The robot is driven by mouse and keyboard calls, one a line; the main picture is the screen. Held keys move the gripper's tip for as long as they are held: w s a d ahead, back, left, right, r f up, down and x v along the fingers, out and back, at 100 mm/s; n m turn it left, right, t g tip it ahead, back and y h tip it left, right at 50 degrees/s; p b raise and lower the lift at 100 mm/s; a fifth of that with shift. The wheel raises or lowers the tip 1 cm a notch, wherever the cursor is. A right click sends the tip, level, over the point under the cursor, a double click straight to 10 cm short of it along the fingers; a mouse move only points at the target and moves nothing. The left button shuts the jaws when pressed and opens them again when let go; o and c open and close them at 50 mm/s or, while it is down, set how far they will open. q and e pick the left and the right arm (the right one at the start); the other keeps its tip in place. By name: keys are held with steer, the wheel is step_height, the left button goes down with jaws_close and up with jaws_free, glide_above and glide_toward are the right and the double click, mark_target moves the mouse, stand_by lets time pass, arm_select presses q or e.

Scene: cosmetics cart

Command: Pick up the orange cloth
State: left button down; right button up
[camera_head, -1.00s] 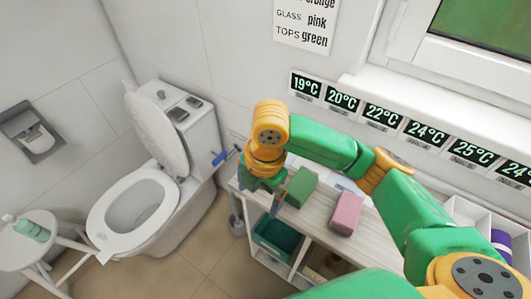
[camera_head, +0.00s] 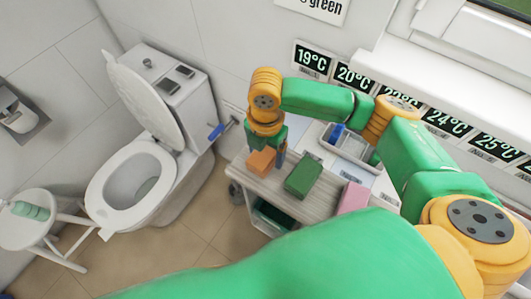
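The orange cloth (camera_head: 262,162) is a small folded block at the left end of the cart top (camera_head: 318,205). My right gripper (camera_head: 266,150) points down at it from above. One finger shows just right of the cloth and the other at its far left side. The fingers look spread apart, and I cannot tell whether they touch the cloth. A green folded cloth (camera_head: 303,180) lies right of the orange one, and a pink one (camera_head: 353,198) lies farther right, partly hidden by my arm. My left gripper is out of view.
A grey tray (camera_head: 352,150) with a blue item stands behind the cloths. A wall with temperature signs (camera_head: 312,60) rises behind the cart. A toilet (camera_head: 150,180) and a white stool (camera_head: 32,222) stand to the left. My large green arm link covers the bottom.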

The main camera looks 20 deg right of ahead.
steer(key=shift+s+r, duration=0.15)
steer(key=shift+s, duration=0.1)
steer(key=c, duration=0.9)
steer(key=shift+w, duration=0.15)
steer(key=shift+r, duration=0.45)
steer(key=s+a+r, duration=0.3)
steer(key=r, duration=0.1)
steer(key=s+a+r, duration=0.2)
steer(key=s+r, duration=0.2)
steer(key=s+a+r, duration=0.3)
steer(key=s+r, duration=0.1)
steer(key=shift+s+a+b, duration=0.15)
steer(key=shift+a+b, duration=0.15)
steer(key=shift+b, duration=0.05)
